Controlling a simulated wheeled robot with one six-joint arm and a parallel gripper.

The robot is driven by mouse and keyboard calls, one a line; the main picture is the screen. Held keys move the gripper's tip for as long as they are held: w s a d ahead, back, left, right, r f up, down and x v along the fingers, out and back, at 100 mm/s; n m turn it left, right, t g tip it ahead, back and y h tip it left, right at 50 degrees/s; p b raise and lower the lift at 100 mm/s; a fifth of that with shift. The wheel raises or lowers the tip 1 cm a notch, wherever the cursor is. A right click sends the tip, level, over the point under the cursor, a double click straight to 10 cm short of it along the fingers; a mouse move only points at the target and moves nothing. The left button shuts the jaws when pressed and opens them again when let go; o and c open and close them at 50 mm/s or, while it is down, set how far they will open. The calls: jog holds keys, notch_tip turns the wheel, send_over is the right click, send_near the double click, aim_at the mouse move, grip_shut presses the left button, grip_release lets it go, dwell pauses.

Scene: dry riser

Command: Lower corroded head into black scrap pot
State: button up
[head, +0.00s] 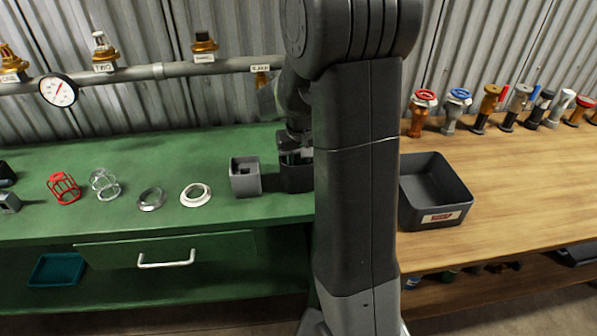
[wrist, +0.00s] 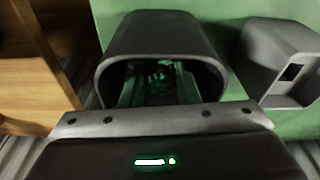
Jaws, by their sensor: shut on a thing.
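The black scrap pot (head: 297,179) stands at the right end of the green bench, partly hidden behind my arm. In the wrist view the pot (wrist: 160,33) is straight ahead, its rounded rim around my fingers. My gripper (head: 294,152) points down at the pot's mouth. In the wrist view my gripper (wrist: 160,88) has both fingertips inside the rim, shut on a dark, green-lit thing, taken as the corroded head (wrist: 160,78). The head is mostly hidden in shadow, and I cannot tell whether it touches the pot's floor.
A grey square pot (head: 245,178) stands just left of the black one. A white ring (head: 196,194), a metal ring (head: 151,199) and cages lie further left. A black tray (head: 436,190) sits on the wooden bench to the right. A pipe (head: 180,69) runs along the wall behind.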

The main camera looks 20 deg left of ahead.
jog(key=shift+f+b, duration=0.7)
jog(key=shift+f, duration=0.35)
dwell(0.5)
jog(key=o, duration=1.2)
jog(key=shift+c, duration=0.2)
jog(key=shift+r, duration=0.1)
